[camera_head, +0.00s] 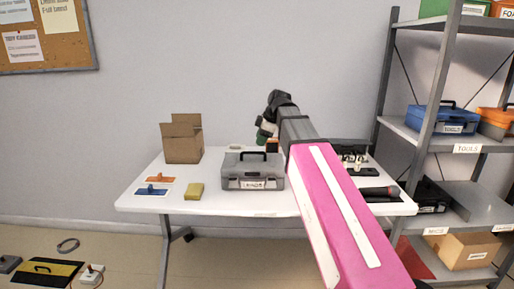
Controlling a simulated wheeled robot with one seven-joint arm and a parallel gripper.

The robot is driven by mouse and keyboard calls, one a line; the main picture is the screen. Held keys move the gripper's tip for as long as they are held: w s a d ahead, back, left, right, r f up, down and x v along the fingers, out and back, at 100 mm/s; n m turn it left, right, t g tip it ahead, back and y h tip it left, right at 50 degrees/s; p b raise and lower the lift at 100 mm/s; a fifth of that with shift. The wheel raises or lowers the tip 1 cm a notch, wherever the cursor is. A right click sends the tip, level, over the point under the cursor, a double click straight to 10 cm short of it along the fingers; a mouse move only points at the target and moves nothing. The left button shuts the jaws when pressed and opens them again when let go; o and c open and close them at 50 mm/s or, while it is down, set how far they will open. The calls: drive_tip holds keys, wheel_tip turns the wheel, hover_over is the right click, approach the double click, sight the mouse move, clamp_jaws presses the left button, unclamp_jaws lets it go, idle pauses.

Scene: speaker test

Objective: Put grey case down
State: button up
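The grey case (240,178) is upright on the white table (220,203), near its middle, with its dark handle up and a white label on its front. It appears to rest on the tabletop. My pink and grey arm reaches over the table from the lower right, and its dark wrist bends down just behind and right of the case. My gripper (266,136) is around the dark and green parts there, small and partly hidden by the arm. I cannot make out its fingers or whether they touch the case.
An open cardboard box (183,148), a yellow block (194,191) and orange and blue pieces are on the table's left. An open black case (356,160) and a microphone (380,191) are on its right. A metal shelf (408,130) with toolboxes stands at right.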

drive_tip(key=shift+v, duration=2.1)
